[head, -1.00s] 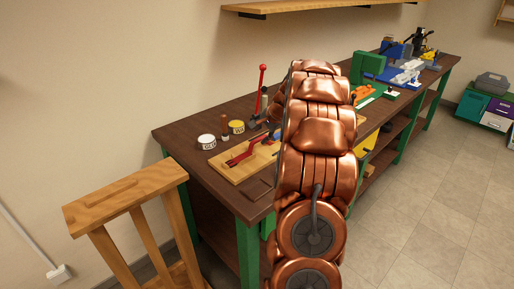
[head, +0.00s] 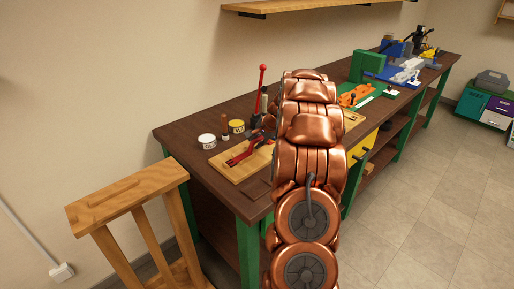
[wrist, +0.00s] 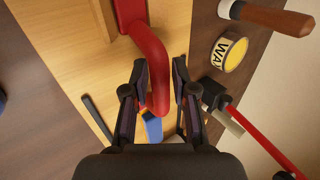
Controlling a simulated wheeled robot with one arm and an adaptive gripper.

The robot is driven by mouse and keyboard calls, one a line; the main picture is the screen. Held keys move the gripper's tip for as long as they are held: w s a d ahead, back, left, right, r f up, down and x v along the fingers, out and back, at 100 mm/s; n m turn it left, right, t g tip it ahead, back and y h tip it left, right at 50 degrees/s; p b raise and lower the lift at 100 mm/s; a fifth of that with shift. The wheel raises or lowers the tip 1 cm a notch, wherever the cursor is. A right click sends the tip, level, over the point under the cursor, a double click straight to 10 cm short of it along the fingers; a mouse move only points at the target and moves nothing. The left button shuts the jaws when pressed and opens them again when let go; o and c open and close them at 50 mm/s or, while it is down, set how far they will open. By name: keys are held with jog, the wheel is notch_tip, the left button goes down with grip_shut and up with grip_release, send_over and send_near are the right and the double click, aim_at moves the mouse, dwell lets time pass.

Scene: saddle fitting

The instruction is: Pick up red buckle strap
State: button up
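The red buckle strap (wrist: 152,55) is a glossy red, bent bar-like piece on the light wooden board (wrist: 70,40). In the head view the red strap (head: 245,152) lies on the same board, its right end hidden by my arm. In the wrist view my gripper (wrist: 160,68) is open, with one dark finger on each side of the strap's bent end. Gaps show between the fingers and the strap, though I cannot tell how far the fingertips are above the board. In the head view my gripper is mostly hidden behind my arm.
A yellow-lidded wax tin (wrist: 231,52), a brown-handled tool (wrist: 275,18) and a red-lever tool (wrist: 262,142) stand close to the right finger. A small blue piece (wrist: 152,127) lies beneath the gripper. A white tin (head: 207,140) and a wooden stand (head: 128,198) are at left.

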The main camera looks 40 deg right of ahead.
grip_shut()
